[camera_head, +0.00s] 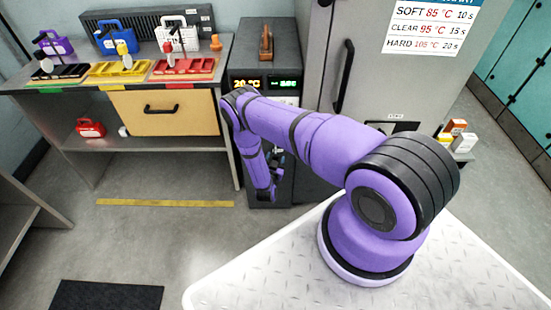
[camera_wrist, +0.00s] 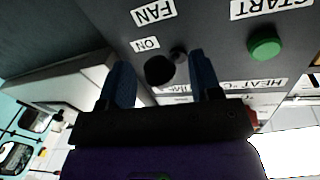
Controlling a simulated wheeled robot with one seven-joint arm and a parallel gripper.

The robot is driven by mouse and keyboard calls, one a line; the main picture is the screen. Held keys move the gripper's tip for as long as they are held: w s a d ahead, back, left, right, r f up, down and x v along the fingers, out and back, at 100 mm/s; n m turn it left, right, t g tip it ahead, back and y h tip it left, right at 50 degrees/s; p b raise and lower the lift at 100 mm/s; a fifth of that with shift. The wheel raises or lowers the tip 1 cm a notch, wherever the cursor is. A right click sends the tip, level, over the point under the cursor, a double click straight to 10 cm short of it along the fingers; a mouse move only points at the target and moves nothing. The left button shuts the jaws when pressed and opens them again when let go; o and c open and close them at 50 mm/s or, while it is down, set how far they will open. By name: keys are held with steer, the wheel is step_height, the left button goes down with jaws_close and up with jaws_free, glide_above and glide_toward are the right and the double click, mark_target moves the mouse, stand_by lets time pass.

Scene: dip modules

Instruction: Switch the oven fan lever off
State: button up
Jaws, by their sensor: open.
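The oven fan lever (camera_wrist: 159,70) is black with a round knob. In the wrist view it shows against the dark oven panel (camera_wrist: 215,40), beside the ON label and below the FAN label. My gripper (camera_wrist: 160,60) is open, with one blue finger on each side of the lever. Whether either finger touches it, I cannot tell. In the head view the dark oven (camera_head: 264,70) stands at the middle, with lit displays on its upper front. My arm covers much of its front there, and the lever cannot be made out.
A green START button (camera_wrist: 264,48) sits to the right of the lever in the wrist view. Left of the oven is a workbench (camera_head: 100,90) with colored trays and modules. A grey cabinet (camera_head: 385,80) stands right of the oven.

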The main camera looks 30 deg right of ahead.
steer(key=shift+w+d, duration=0.3)
steer(key=shift+d, duration=0.05)
jaws_close()
